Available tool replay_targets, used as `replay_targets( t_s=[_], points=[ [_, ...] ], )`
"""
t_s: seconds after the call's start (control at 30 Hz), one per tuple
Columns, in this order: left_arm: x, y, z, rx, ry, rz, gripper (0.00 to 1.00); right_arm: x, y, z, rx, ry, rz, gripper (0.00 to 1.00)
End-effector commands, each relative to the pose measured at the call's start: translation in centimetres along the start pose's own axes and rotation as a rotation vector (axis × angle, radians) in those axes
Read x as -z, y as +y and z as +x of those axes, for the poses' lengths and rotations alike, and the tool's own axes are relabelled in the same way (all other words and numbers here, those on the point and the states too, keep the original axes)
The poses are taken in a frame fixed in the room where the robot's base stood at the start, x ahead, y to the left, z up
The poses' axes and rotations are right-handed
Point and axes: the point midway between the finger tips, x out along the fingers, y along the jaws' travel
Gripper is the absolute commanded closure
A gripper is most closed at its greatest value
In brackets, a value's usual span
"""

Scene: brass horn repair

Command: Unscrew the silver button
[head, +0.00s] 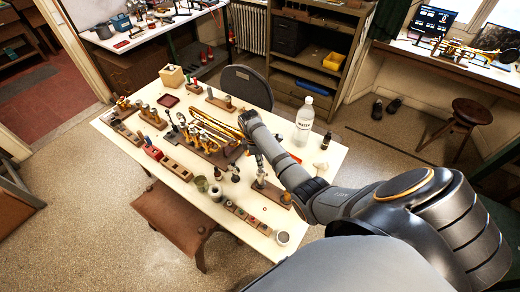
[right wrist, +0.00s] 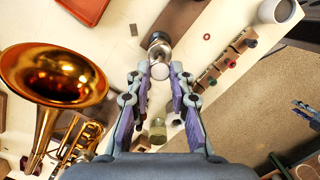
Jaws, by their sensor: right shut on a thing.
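My right gripper (head: 257,160) reaches down over the right part of the white workbench, and its fingers show in the right wrist view (right wrist: 160,78). It is shut on a small, pale silver button (right wrist: 160,71) between its fingertips. A rounded silver and dark part (right wrist: 158,45) lies just beyond the button. A wooden stand (head: 272,193) is below the gripper. Whether the button's thread is still engaged cannot be seen. A brass horn (right wrist: 55,75) lies to the left in the wrist view, its bell facing the camera. My left gripper is not in view.
A clear water bottle (head: 303,122) stands behind my right forearm. Wooden blocks and small tools crowd the left side.

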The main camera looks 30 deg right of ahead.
Motion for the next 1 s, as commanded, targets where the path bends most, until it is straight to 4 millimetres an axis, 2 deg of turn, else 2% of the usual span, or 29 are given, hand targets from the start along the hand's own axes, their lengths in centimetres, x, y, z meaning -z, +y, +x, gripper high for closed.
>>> replay_targets(
  t_s=[0.7,1.0],
  points=[
    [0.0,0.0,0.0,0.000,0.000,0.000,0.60,-0.5,0.0,-3.4,-0.001,0.000,0.001,1.00],
    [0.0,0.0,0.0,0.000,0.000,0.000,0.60,-0.6,0.0,-3.9,0.000,0.000,0.000,1.00]
  ],
)
